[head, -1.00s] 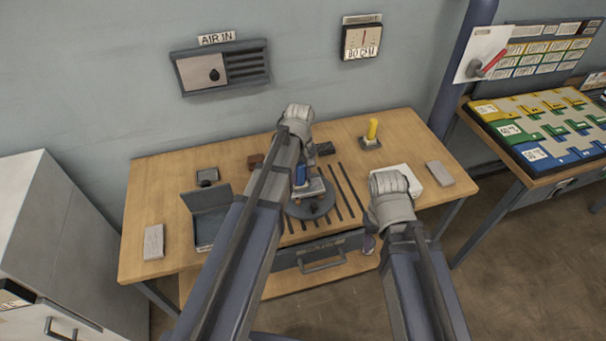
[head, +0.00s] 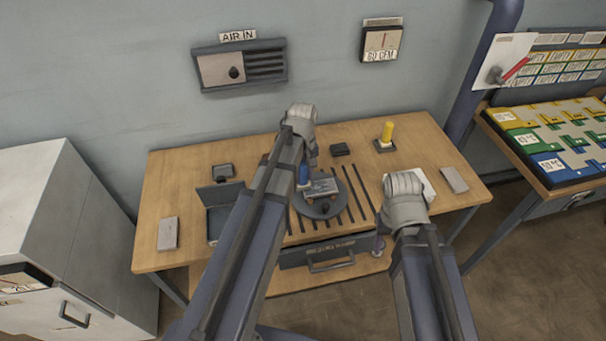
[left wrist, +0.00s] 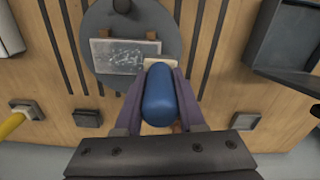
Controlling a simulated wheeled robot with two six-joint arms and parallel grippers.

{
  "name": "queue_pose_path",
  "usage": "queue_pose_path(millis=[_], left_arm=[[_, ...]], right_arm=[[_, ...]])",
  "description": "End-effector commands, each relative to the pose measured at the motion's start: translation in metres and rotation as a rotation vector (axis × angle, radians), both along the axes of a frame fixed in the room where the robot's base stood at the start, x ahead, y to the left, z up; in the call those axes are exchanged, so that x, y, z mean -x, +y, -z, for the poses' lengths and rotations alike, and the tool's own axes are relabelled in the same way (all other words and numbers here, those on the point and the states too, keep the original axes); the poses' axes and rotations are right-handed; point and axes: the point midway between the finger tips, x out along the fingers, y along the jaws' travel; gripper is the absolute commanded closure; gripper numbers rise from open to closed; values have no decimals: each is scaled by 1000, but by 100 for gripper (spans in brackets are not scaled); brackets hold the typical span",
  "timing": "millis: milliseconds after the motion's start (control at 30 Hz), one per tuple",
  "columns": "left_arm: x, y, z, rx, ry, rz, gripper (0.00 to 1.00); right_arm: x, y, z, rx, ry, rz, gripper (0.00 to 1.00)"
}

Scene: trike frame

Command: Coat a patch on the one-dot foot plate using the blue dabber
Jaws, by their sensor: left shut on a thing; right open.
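The blue dabber (left wrist: 160,95) is gripped between the purple fingers of my left gripper (left wrist: 156,76). Its pale pad end is at the edge of a grey foot plate (left wrist: 118,58); I cannot tell whether it touches. The dabber also shows in the head view (head: 303,174), left of the plate (head: 322,187). The plate lies on a round dark turntable (head: 318,209) and has a mottled lighter area on its face. I can make out no dots on it. My right gripper (head: 379,245) is at the table's front right, clear of the plate, its fingers mostly hidden behind the wrist.
A yellow dabber (head: 387,132) stands in a holder at the back right. An open dark box (head: 222,218) is left of the turntable. Grey blocks lie at the left (head: 168,233) and right (head: 454,179). A small dark block (head: 340,149) sits behind the turntable.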

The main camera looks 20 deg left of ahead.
Motion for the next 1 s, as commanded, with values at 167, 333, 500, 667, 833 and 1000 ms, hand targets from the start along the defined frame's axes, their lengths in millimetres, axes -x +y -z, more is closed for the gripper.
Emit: queue_pose_path(millis=[167, 333, 500, 667, 833, 1000], left_arm=[[0, 0, -23, 0, 0, 0, 100], [0, 0, -39, 0, 0, 0, 100], [0, 0, -51, 0, 0, 0, 100], [0, 0, -50, 0, 0, 0, 100], [0, 0, -50, 0, 0, 0, 100], [0, 0, -60, 0, 0, 0, 100]], right_arm=[[0, 0, -23, 0, 0, 0, 47], [0, 0, -39, 0, 0, 0, 47], [0, 0, -51, 0, 0, 0, 47], [0, 0, -50, 0, 0, 0, 47], [0, 0, -50, 0, 0, 0, 47], [0, 0, -60, 0, 0, 0, 47]])
